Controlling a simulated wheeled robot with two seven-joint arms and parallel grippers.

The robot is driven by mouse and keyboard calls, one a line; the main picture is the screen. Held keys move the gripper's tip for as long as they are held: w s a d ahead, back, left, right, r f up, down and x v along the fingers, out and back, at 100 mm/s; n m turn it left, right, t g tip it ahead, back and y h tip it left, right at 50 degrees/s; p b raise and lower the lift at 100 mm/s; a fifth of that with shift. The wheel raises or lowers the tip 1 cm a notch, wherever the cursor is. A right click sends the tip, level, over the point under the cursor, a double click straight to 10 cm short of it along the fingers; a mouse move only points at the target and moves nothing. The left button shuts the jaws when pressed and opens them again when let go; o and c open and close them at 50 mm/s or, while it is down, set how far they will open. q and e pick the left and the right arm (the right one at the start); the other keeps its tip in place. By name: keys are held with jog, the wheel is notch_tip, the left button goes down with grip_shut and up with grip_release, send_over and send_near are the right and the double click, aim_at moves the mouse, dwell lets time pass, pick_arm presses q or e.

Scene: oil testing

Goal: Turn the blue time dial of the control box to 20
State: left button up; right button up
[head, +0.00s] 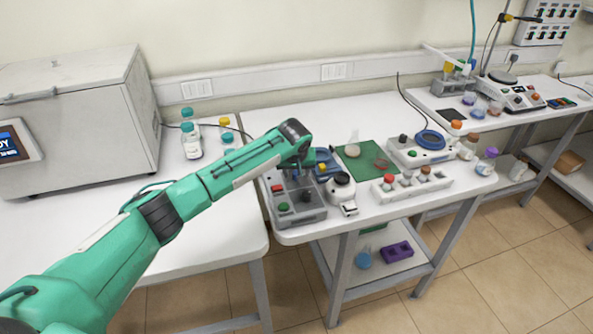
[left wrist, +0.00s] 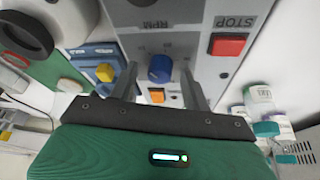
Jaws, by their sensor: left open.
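The control box (head: 308,217) is a grey unit at the left end of the middle table in the head view, with red and green buttons. My left gripper (head: 298,172) is above its back part and points down. In the left wrist view, a blue dial (left wrist: 160,68) on the grey panel shows between the two open fingers of that gripper (left wrist: 159,74). I see no clear contact with the dial. An upside-down RPM label is near it; the dial's setting is not readable. A red button (left wrist: 228,46) beside it is labelled STOP. My right gripper is out of view.
A blue device with a yellow knob (left wrist: 104,72) stands close beside the control box. A small white-and-black device (head: 341,191) is to its right. A green mat (head: 366,160) lies further right. Several bottles (head: 191,140) stand on the left table near a large white chest (head: 85,125).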

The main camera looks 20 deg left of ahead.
pick_arm(q)
jog(key=c, duration=1)
